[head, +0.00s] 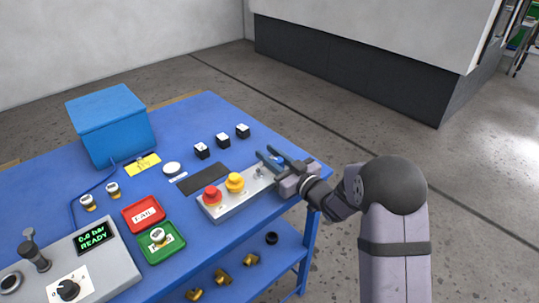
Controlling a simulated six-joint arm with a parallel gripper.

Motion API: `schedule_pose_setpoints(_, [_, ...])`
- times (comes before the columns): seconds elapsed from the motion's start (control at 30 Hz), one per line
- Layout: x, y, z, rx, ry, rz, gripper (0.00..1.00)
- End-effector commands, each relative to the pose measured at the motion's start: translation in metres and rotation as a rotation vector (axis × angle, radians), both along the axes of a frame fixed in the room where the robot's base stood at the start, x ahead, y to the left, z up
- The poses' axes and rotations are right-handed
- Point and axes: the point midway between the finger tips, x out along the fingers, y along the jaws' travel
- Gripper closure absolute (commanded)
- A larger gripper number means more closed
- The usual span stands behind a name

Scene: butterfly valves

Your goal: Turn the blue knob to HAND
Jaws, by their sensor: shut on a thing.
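A grey control box (256,186) stands near the right end of the blue table. It carries a red mushroom button (212,195) and a yellow button (235,182). My gripper (270,157) reaches in from the right over the far right end of this box. Its two dark fingers point left and are shut on the knob there. The blue knob is mostly hidden by the fingers, and its pointer and the HAND mark cannot be read from here.
A blue bin (112,125) stands at the back left of the table. Red (143,213) and green (161,243) trays, a console with a READY display (93,237) and small black-and-white blocks (222,140) lie around. Brass fittings (222,277) rest on the lower shelf.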

Motion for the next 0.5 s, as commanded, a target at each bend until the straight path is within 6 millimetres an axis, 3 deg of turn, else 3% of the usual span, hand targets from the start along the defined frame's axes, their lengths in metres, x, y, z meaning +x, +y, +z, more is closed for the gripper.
schedule_pose_setpoints(0.5, [-0.0063,0.0059,0.0015,0.003,-0.003,0.238,0.98])
